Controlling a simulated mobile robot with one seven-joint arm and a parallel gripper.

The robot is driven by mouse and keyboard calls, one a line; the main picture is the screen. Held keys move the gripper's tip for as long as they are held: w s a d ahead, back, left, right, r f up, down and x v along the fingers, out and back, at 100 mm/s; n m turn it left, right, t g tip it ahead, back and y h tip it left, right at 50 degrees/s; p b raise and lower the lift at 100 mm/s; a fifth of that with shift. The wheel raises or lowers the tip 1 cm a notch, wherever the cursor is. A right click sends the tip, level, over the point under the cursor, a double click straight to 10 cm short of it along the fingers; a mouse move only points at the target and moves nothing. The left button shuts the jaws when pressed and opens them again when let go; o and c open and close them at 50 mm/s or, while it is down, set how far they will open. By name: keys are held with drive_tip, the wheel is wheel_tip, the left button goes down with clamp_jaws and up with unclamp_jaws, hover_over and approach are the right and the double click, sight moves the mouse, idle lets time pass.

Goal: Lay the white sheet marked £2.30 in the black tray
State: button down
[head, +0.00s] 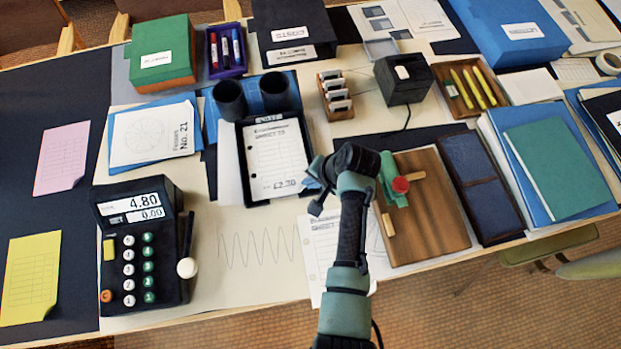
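The white sheet (275,155) with printed lines and a large mark that looks like £2.30 lies in the black tray (241,160), left of the picture's middle. The tray's dark rim shows along its left side and top. My gripper (314,190) is at the tray's lower right corner, close to the sheet's marked end. It points left and down. The wrist hides part of the view, and I cannot tell whether the fingers are open or touch the sheet.
Another white sheet (317,250) lies partly under my arm. Two dark cups (230,100) stand behind the tray. A wooden board (430,215) with a green and red tool is to the right. A black calculator (140,250) stands at left. Drawn paper between is clear.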

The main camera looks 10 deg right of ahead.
drive_tip(key=c, duration=1)
unclamp_jaws()
drive_tip(key=shift+r, duration=0.1)
drive_tip(key=p+v, duration=0.1)
drive_tip(key=v, duration=1.2)
